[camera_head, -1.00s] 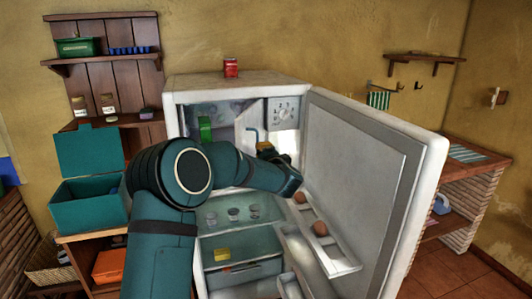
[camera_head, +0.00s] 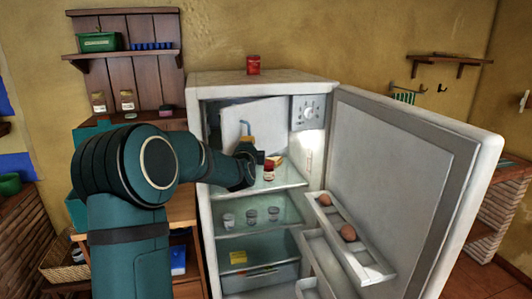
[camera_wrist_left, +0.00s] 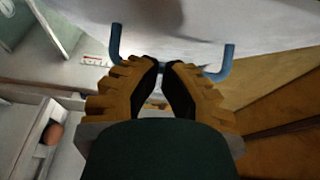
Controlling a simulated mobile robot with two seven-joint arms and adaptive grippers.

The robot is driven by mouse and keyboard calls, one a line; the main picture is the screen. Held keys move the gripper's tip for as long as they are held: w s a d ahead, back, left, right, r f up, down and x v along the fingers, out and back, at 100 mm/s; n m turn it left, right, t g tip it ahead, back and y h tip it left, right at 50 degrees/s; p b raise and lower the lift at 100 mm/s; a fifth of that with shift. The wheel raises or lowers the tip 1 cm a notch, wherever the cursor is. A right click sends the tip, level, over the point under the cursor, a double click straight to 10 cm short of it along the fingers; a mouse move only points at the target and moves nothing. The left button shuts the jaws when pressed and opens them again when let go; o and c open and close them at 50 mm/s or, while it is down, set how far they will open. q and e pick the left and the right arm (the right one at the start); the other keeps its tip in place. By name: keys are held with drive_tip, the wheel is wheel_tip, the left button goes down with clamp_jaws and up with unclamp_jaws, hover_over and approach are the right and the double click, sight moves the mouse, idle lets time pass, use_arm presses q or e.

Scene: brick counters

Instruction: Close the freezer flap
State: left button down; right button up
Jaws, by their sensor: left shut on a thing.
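The freezer flap (camera_head: 232,122) is a pale panel in the fridge's top compartment. A dark gap shows along its upper left, so it does not look flush with the opening. Its blue handle (camera_head: 243,128) stands out from the front. My left gripper (camera_head: 247,150) is at the lower part of this handle. In the left wrist view, the yellow-padded gripper (camera_wrist_left: 165,68) is shut on the middle of the blue handle (camera_wrist_left: 115,42), with the flap (camera_wrist_left: 185,35) just beyond. My fingers hide the handle's middle. My right gripper is not in view.
The white fridge door (camera_head: 400,170) stands wide open on the right, with eggs (camera_head: 348,233) in its rack. A red-lidded jar (camera_head: 269,173) stands on the shelf just below my left gripper. A red tin (camera_head: 253,65) is on top.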

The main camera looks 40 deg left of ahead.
sight(233, 145)
use_arm(q)
drive_tip(key=a+b, duration=0.1)
drive_tip(key=a, duration=0.5)
drive_tip(key=shift+s+f+b, duration=0.1)
drive_tip(key=shift+f+b, duration=0.05)
drive_tip(key=shift+b, duration=0.15)
drive_tip(key=w+a, duration=0.2)
drive_tip(key=a, duration=0.7)
drive_tip(key=shift+w, duration=0.15)
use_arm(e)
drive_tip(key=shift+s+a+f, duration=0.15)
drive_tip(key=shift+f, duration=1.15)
use_arm(q)
drive_tip(key=shift+b, duration=0.3)
